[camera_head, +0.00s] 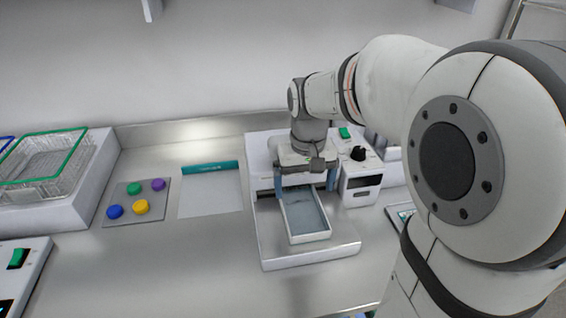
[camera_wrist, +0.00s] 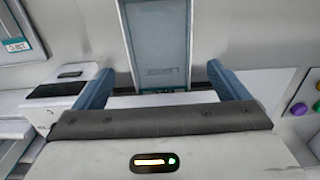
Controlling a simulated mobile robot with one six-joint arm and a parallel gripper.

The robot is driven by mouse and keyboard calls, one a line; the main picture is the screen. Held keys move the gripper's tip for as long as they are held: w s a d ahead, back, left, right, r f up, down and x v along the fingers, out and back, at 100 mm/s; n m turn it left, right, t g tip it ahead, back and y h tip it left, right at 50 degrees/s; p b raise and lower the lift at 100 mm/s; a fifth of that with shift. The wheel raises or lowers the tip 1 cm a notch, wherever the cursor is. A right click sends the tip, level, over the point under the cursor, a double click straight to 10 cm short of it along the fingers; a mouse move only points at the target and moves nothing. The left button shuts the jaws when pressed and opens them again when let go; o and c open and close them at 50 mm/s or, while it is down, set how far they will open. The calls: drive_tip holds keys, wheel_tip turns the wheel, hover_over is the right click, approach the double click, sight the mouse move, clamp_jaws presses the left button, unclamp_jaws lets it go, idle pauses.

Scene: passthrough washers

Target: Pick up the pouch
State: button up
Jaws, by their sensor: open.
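A flat, pale blue-grey pouch (camera_head: 305,208) appears to lie in a narrow white-rimmed tray (camera_head: 310,239) on the white machine. The wrist view shows the pouch (camera_wrist: 156,38) with small print and a teal strip at its end nearest my gripper. My gripper (camera_head: 305,187) points down over the far end of the tray. Its two blue fingers are apart, one to each side of the tray's width in the wrist view (camera_wrist: 160,74), with nothing held between them. Whether the fingertips reach down to the pouch's level I cannot tell.
A white control box (camera_head: 360,182) with a black knob stands close to the right of my gripper. A white sheet with a teal band (camera_head: 210,192) and a grey plate with coloured buttons (camera_head: 136,200) lie left. A green-rimmed wire basket (camera_head: 45,160) stands far left.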

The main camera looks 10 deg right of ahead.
sight(303, 207)
drive_tip(key=shift+o, duration=0.4)
drive_tip(key=shift+w+f, duration=0.1)
drive_tip(key=shift+w, duration=0.45)
drive_tip(key=shift+w+f, duration=0.1)
drive_tip(key=shift+f, duration=0.1)
drive_tip(key=f, duration=0.7)
drive_tip(key=shift+s+f, duration=0.2)
drive_tip(key=shift+s, duration=0.05)
drive_tip(key=shift+c, duration=0.6)
drive_tip(key=c, duration=0.8)
drive_tip(key=shift+o, duration=0.2)
